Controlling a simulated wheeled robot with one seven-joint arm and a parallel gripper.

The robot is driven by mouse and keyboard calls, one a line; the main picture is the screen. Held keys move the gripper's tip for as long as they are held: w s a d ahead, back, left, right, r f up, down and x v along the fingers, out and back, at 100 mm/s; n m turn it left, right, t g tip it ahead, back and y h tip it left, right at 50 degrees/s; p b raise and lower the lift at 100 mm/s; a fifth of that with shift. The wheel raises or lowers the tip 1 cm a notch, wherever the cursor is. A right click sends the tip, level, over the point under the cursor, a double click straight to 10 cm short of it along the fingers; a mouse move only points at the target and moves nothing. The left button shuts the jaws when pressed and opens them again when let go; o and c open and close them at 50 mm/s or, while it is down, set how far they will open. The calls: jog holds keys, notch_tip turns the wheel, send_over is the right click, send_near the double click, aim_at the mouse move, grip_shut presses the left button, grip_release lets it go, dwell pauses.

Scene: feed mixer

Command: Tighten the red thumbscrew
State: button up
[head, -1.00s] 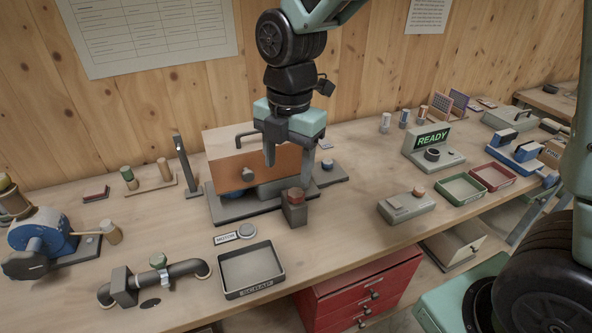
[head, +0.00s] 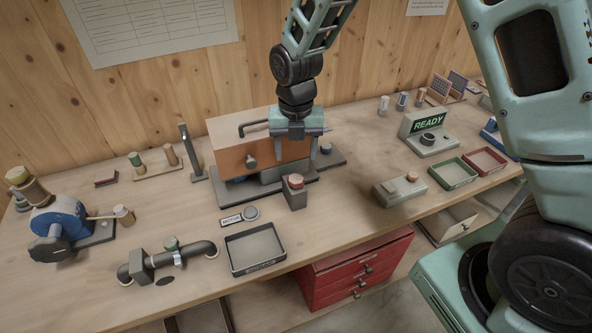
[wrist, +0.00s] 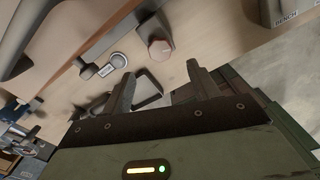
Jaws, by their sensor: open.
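A red faceted knob (head: 295,181), the likely thumbscrew, tops a dark upright block (head: 295,197) in front of the orange-fronted machine (head: 232,160). In the wrist view the red knob (wrist: 160,49) shows beyond my fingers, near the picture's top middle. My gripper (head: 298,143) is open and empty in front of the machine's right part, above and behind the knob in the head view. Its two spread fingers also show in the wrist view (wrist: 158,82). The gripper is apart from the knob. The knob's thread is hidden.
A dark scrap tray (head: 233,265) and a round grey button (head: 250,213) lie to the front left. A control box (head: 400,190) with a small reddish button stands to the right. A pipe (head: 195,252) lies at front left. Bare tabletop lies around the block.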

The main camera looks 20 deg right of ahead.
aim_at(296, 178)
notch_tip(296, 178, down, 8)
jog(key=shift+f+p, duration=0.1)
jog(key=shift+p, duration=0.8)
jog(key=c, duration=1)
